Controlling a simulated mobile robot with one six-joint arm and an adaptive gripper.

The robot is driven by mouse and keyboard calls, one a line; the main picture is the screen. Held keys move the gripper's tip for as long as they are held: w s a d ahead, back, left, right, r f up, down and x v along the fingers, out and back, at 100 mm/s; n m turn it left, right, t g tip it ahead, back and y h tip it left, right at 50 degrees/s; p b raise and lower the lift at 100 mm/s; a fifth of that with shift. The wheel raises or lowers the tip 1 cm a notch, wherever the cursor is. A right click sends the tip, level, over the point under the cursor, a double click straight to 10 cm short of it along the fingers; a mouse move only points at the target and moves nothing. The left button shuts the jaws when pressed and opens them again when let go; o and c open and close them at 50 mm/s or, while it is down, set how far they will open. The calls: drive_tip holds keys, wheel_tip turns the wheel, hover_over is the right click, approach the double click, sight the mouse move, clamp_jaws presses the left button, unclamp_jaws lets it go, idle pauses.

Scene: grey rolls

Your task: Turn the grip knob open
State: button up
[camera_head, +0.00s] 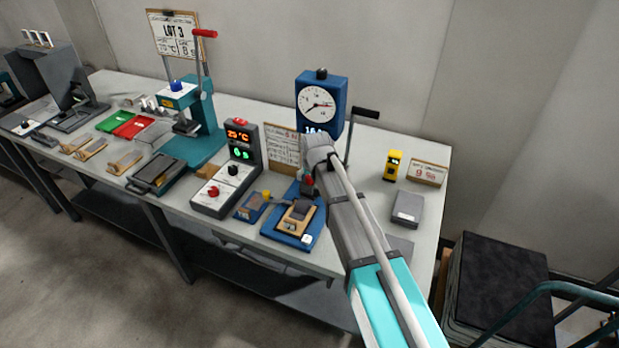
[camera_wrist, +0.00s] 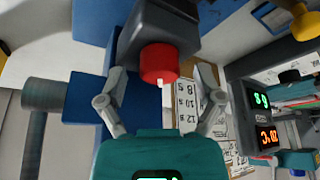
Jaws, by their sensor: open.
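The red grip knob (camera_wrist: 159,63) is on the front of a dark grey block (camera_wrist: 165,25), at the upper middle of the wrist view. In the head view a small red spot beside my arm, below the blue dial gauge (camera_head: 304,88), looks like the same knob (camera_head: 309,181). My gripper (camera_wrist: 160,82) is open and empty. Its two fingers are spread to the left and right of the knob in the wrist view, with no clear contact. Whether the knob lies between the fingertips or just beyond them I cannot tell. In the head view my arm hides most of the gripper.
A black-handled lever (camera_head: 365,112) stands right of the gauge. A control box with lit readouts (camera_head: 240,145) and a blue board with a wooden fixture (camera_head: 292,236) are to the left. A teal press (camera_head: 203,115) stands farther left. The table's right part holds a grey box (camera_head: 407,208).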

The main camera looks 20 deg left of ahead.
drive_tip(key=shift+c, duration=0.3)
drive_tip(key=c, duration=1.1)
drive_tip(key=shift+n+g+y, duration=0.3)
drive_tip(key=shift+n, duration=0.8)
drive_tip(key=o, duration=1.2)
drive_tip(key=shift+c, duration=0.2)
